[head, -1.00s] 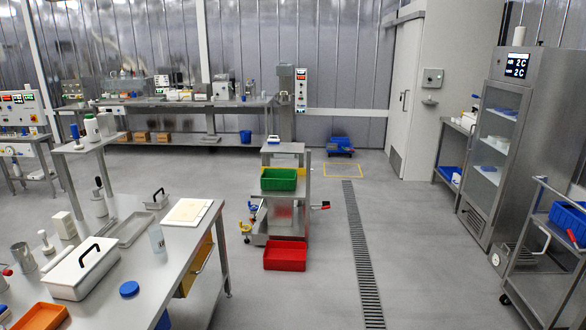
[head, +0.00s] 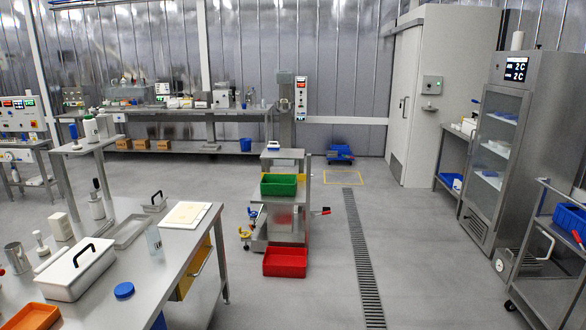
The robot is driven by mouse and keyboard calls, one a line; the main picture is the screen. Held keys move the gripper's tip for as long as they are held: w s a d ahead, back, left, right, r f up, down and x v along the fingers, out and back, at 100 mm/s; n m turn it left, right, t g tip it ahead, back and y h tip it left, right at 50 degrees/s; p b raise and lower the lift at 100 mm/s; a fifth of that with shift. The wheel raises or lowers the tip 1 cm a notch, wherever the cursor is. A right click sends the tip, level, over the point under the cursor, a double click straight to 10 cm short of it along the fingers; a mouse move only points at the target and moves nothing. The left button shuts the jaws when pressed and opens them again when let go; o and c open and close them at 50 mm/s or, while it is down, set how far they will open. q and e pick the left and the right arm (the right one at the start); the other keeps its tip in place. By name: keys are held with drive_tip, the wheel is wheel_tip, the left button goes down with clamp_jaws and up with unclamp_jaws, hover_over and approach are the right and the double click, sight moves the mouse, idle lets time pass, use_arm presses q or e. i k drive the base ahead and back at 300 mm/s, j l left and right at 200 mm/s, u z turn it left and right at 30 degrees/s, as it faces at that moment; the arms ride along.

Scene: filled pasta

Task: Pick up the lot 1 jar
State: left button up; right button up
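I cannot make out a jar marked lot 1 in the head view; any labels are too small to read. Small containers stand on the far bench (head: 200,110) and inside the glass-door fridge (head: 497,150), too distant to identify. Neither of my grippers is in view.
A steel table (head: 190,262) with a lidded white box (head: 75,275) and an orange tray (head: 32,317) is at the near left. A trolley with a green bin (head: 279,185) stands mid-floor, a red bin (head: 285,263) before it. A cart (head: 545,262) is at right. Floor around the drain (head: 362,255) is clear.

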sight(153, 238)
drive_tip(key=u, duration=0.3)
drive_tip(key=i+l+u, duration=0.75)
drive_tip(key=i+l, duration=0.2)
